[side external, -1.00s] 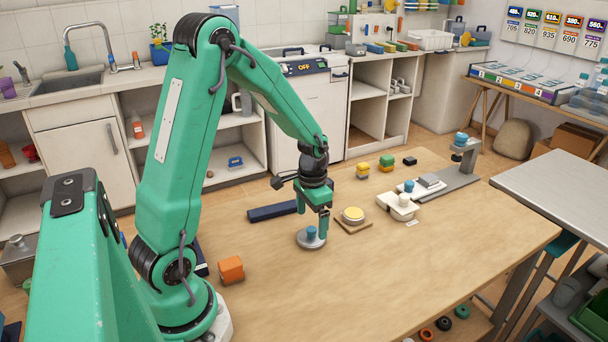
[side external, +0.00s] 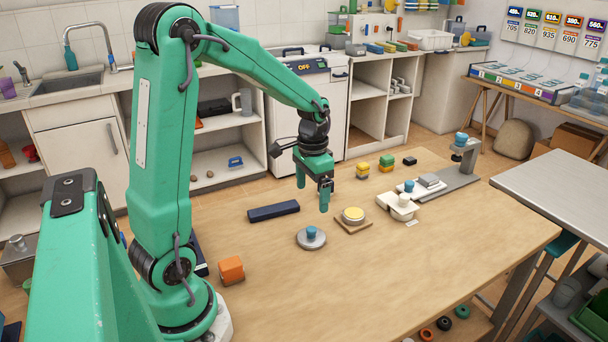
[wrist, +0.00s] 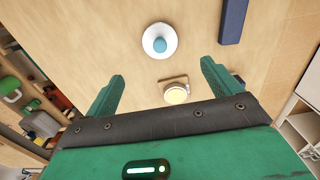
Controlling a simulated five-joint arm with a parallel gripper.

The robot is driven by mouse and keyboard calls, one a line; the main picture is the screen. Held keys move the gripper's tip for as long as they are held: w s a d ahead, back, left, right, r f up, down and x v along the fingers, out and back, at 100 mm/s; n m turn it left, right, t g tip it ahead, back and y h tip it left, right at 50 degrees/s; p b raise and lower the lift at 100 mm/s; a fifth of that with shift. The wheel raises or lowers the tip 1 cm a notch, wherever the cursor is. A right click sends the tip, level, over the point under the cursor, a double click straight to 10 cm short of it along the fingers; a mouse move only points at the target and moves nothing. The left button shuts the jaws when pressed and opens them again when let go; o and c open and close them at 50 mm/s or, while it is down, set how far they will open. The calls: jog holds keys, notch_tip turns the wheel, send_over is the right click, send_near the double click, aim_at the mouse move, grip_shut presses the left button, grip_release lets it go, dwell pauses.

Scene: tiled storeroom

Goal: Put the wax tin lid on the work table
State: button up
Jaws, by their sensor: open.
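The wax tin lid (side external: 311,240) is a round grey disc with a blue knob, lying flat on the wooden work table (side external: 400,290). It also shows in the wrist view (wrist: 160,41), beyond my fingertips. The open wax tin (side external: 353,215), round with a pale yellow top, sits on a small wooden board to the right of the lid; the wrist view shows it too (wrist: 176,94). My gripper (side external: 314,197) is open and empty, raised above the table and apart from the lid. In the wrist view its two fingers (wrist: 163,72) are spread wide.
A dark blue bar (side external: 273,211) lies behind the lid. An orange block (side external: 231,270) is at the left. A cream holder (side external: 398,206), a grey stand (side external: 448,185) and yellow and green blocks (side external: 386,163) stand to the right and back. The table's front right is clear.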

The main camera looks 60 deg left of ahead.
jog(key=shift+d, duration=0.1)
jog(key=s+d+r+t, duration=0.5)
jog(key=s+d+r, duration=0.6)
jog(key=s+d, duration=0.1)
jog(key=shift+s+d+r+t, duration=0.2)
jog(key=shift+s+d+t, duration=0.1)
jog(key=shift+d, duration=0.1)
